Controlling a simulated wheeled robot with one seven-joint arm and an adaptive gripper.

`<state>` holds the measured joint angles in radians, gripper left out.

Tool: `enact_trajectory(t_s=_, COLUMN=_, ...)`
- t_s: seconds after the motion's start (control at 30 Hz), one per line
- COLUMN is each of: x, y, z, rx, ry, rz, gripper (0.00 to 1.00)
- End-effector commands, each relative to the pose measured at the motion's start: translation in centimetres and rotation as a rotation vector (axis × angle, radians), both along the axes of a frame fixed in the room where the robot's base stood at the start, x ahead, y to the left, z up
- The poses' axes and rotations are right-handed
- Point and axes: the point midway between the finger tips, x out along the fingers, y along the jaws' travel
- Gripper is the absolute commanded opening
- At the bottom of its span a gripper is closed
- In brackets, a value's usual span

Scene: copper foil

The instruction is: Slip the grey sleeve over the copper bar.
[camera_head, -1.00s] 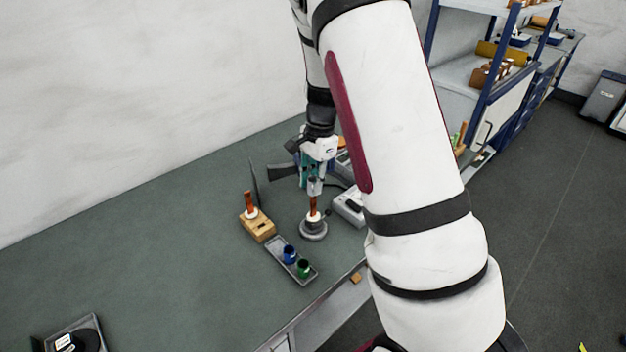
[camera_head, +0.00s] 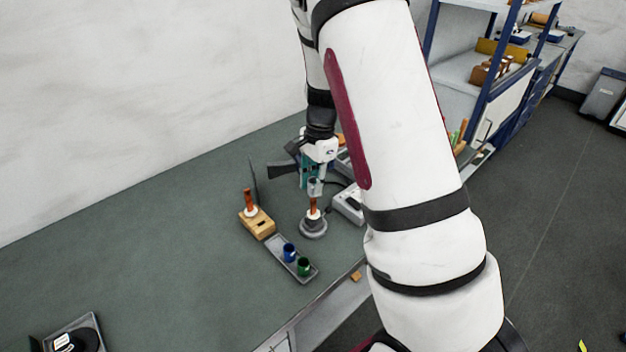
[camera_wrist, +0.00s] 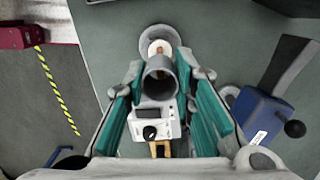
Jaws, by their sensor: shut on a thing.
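My gripper (camera_head: 313,177) is shut on the grey sleeve (camera_head: 315,187), a short open tube held between its teal fingers. The sleeve also shows in the wrist view (camera_wrist: 160,82), with its round opening facing the camera. The copper bar (camera_head: 313,206) stands upright in a white collar on a round grey base, just below the sleeve in the head view. In the wrist view the bar (camera_wrist: 157,49) shows beyond the sleeve's far rim, not through its opening. The sleeve looks close above the bar; I cannot tell whether they touch.
A second copper-coloured bar (camera_head: 249,197) stands on a wooden block (camera_head: 257,223) to the left. A grey tray (camera_head: 275,244) holds a blue cup (camera_head: 289,252) and a green cup (camera_head: 303,266). A grey device (camera_head: 348,204) stands right of the base. The bench's left is mostly clear.

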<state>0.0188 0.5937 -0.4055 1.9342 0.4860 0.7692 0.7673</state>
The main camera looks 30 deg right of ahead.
Motion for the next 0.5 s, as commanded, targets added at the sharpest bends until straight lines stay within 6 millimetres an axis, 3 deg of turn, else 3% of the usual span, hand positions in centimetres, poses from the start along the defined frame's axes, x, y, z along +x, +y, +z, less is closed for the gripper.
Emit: enact_trajectory(t_s=0.5, x=0.0, y=0.0, z=-1.4, rx=0.0, ry=0.0, rz=0.0, gripper=0.15)
